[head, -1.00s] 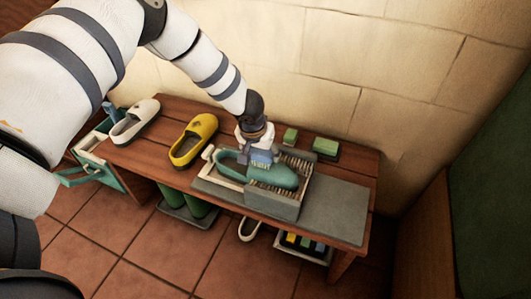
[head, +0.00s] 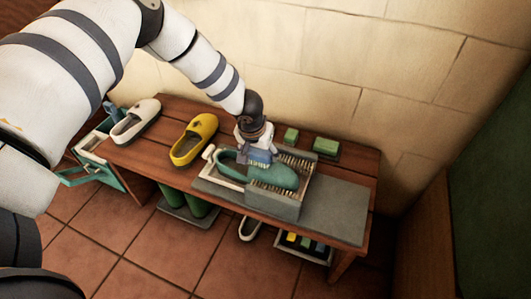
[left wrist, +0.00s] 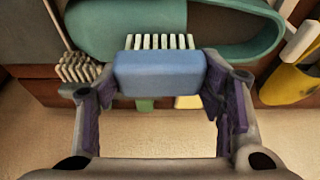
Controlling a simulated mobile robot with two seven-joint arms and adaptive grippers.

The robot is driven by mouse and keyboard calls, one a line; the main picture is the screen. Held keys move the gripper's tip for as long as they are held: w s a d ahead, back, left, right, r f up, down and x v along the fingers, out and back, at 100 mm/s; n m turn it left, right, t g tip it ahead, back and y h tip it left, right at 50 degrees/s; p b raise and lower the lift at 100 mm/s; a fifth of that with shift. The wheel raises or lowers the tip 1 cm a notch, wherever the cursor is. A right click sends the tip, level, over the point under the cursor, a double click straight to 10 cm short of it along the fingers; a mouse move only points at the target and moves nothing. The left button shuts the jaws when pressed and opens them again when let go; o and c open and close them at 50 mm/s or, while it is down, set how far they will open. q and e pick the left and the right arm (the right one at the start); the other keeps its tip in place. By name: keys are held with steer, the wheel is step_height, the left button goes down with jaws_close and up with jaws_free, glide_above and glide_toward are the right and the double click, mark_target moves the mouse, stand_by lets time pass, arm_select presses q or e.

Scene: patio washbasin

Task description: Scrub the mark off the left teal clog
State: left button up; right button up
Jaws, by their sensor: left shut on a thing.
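A teal clog (head: 278,174) lies in a grey boot-cleaning tray with bristle strips (head: 272,202) on the bench. It also shows in the left wrist view (left wrist: 85,28), with its opening to the right. My left gripper (head: 254,146) is above the clog, shut on a blue scrubbing brush (left wrist: 158,73). The brush's pale bristles point toward the clog's upper and look close to or touching it; I cannot tell which. I see no mark on the clog; the brush and gripper cover part of it. My right gripper is not in view.
On the wooden bench (head: 168,118) stand a yellow clog (head: 203,128), a white clog (head: 136,117) and two green blocks (head: 326,146) near the wall. A grey mat (head: 338,208) at the right is bare.

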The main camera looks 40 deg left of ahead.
arm_select(q)
steer(key=shift+a, duration=0.25)
steer(key=shift+w+d, duration=0.15)
steer(key=shift+d, duration=0.6)
steer(key=shift+w+d, duration=0.15)
steer(key=shift+d, duration=0.55)
steer(key=shift+s+a+f, duration=0.1)
steer(key=shift+s+a, duration=0.15)
steer(key=shift+a, duration=0.5)
steer(key=shift+s+a+f, duration=0.1)
steer(key=shift+s+a, duration=0.1)
steer(key=shift+a, duration=0.5)
steer(key=shift+w+d, duration=0.2)
steer(key=shift+d, duration=0.55)
steer(key=shift+w+d, duration=0.15)
steer(key=shift+d, duration=0.55)
steer(key=shift+s+a+r, duration=0.1)
steer(key=shift+s+a, duration=0.05)
steer(key=shift+a, duration=0.6)
steer(key=shift+s+a+r, duration=0.1)
steer(key=shift+a, duration=0.65)
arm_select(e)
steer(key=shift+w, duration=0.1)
arm_select(q)
steer(key=shift+r, duration=0.1)
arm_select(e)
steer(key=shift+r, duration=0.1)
